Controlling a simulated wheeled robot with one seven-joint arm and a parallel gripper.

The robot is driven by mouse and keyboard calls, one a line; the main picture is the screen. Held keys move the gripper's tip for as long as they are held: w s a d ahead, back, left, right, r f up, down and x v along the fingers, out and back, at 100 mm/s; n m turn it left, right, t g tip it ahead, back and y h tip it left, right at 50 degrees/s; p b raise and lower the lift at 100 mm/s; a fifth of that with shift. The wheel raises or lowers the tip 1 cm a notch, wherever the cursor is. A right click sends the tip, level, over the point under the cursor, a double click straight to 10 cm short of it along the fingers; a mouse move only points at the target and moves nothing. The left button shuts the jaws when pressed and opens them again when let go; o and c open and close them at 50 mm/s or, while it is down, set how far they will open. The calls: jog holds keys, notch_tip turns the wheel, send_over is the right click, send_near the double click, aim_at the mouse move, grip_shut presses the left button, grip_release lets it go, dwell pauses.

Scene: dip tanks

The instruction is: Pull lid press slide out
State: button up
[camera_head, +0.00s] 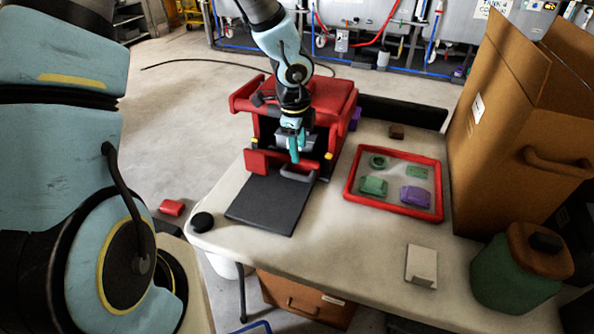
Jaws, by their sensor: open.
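The red lid press (335,98) stands on the left part of the white table, with a dark opening at its front. A flat dark plate (264,206) lies in front of the opening. A grey handle-like bar (299,173) is at the plate's rear right corner, by the press front. I cannot tell whether the plate or the bar belongs to the slide. My gripper (295,158), with teal fingers, is open and points down at the press front, just above and behind the grey bar. The arm hides part of the opening. Contact with the bar cannot be made out.
A red-rimmed tray (349,198) with green and purple parts lies right of the press. A cardboard box (500,130), a green jar (505,280) and a pale block (421,265) stand further right. A black round knob (202,222) sits at the left table edge. The table front is clear.

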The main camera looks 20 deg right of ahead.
aim_at(300, 176)
jog(key=f, duration=0.3)
jog(key=w+f+b, duration=0.1)
jog(key=f, duration=0.2)
jog(key=d+f, duration=0.1)
jog(key=f, duration=0.3)
jog(key=shift+w+f+b, duration=0.1)
jog(key=shift+w+b, duration=0.1)
jog(key=shift+b, duration=0.15)
grip_shut()
dwell(0.9)
